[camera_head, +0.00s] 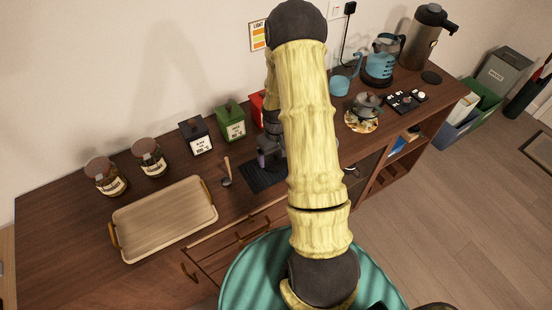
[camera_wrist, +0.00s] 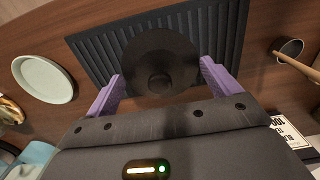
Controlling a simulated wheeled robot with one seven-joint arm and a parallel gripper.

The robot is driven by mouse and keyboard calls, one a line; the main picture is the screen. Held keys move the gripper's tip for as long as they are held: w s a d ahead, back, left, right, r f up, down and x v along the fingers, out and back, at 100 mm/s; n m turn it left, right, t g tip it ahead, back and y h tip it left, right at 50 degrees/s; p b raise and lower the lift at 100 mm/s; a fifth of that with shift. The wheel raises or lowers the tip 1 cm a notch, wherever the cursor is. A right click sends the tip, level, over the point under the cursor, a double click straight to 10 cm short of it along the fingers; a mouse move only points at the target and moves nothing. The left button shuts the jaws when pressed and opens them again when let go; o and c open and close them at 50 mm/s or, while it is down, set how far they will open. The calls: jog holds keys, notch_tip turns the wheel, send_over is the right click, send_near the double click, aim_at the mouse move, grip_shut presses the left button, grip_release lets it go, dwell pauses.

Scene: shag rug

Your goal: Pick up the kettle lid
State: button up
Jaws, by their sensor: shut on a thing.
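A dark round lid (camera_wrist: 150,52) with a small knob in its middle shows in the wrist view, over a ribbed dark mat (camera_wrist: 230,38). My gripper (camera_wrist: 161,74) has a purple finger on each side of the lid's near part and is shut on it. I cannot tell whether the lid touches anything below. In the head view my gripper (camera_head: 268,155) is partly hidden behind my arm, above the mat (camera_head: 260,178), and the lid is not clear there.
A small cup with a wooden-handled tool (camera_head: 227,178) stands left of the mat. A wooden tray (camera_head: 165,222) and jars (camera_head: 106,178) lie further left. Green (camera_head: 231,122) and black (camera_head: 196,138) canisters stand behind. A teal kettle (camera_head: 378,65) and teapot (camera_head: 366,104) stand right.

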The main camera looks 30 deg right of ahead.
aim_at(276, 154)
notch_tip(276, 154, up, 8)
jog(key=shift+f+b, duration=0.15)
jog(key=shift+b, duration=0.5)
